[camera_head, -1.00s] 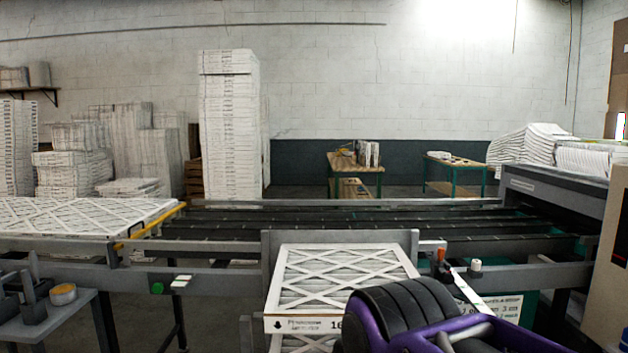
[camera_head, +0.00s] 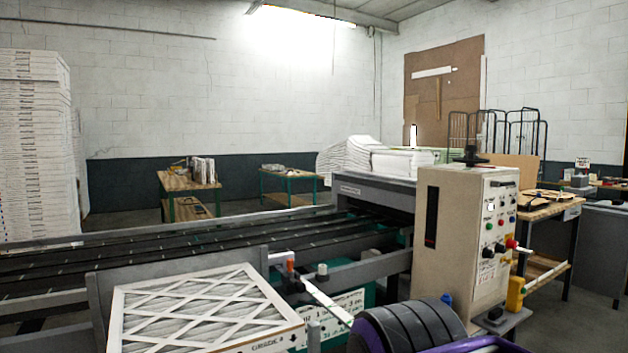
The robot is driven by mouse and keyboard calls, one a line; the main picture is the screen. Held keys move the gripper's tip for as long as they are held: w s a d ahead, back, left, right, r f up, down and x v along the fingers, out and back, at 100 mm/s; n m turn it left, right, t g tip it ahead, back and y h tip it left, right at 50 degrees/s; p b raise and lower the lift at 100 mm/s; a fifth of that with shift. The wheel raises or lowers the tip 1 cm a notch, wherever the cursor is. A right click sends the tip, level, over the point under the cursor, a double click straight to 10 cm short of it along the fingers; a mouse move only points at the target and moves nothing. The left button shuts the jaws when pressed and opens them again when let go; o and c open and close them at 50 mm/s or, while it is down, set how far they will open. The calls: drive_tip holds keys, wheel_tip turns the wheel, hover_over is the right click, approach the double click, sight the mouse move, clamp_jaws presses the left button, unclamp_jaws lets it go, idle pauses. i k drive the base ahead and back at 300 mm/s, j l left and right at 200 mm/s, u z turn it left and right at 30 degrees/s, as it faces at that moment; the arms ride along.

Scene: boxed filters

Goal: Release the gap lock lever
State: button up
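No lever is readably labelled as the gap lock. A cream control box (camera_head: 450,245) stands right of centre with a black knob (camera_head: 471,157) on top. A red-tipped lever (camera_head: 513,244) sticks out at the right of its button face; its exact setting is too small to tell. An orange-topped lever or peg (camera_head: 290,266) stands on the conveyor's near rail, beside a white-capped peg (camera_head: 322,270). My purple and black arm shows at the bottom, right of centre, in front of the box's foot. My gripper is out of view.
A framed filter (camera_head: 195,305) lies at the front left, with the dark roller conveyor (camera_head: 170,248) behind it. A yellow box (camera_head: 516,292) hangs at the control box's right side. A wooden bench (camera_head: 548,210) stands behind it. Grey floor (camera_head: 590,310) is open at the right.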

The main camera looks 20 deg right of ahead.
sight(498, 184)
drive_tip(key=k+z, duration=0.1)
drive_tip(key=z, duration=1.45)
drive_tip(key=i+l, duration=0.25)
drive_tip(key=i, duration=0.45)
drive_tip(key=i+l+z, duration=0.15)
drive_tip(key=i, duration=0.55)
drive_tip(key=i+l, duration=0.25)
drive_tip(key=i, duration=0.45)
drive_tip(key=i+l+z, duration=0.1)
drive_tip(key=i, duration=0.65)
drive_tip(key=i+l+z, duration=0.15)
drive_tip(key=l, duration=0.15)
drive_tip(key=j+z, duration=0.1)
drive_tip(key=j, duration=0.2)
drive_tip(key=k+u, duration=0.1)
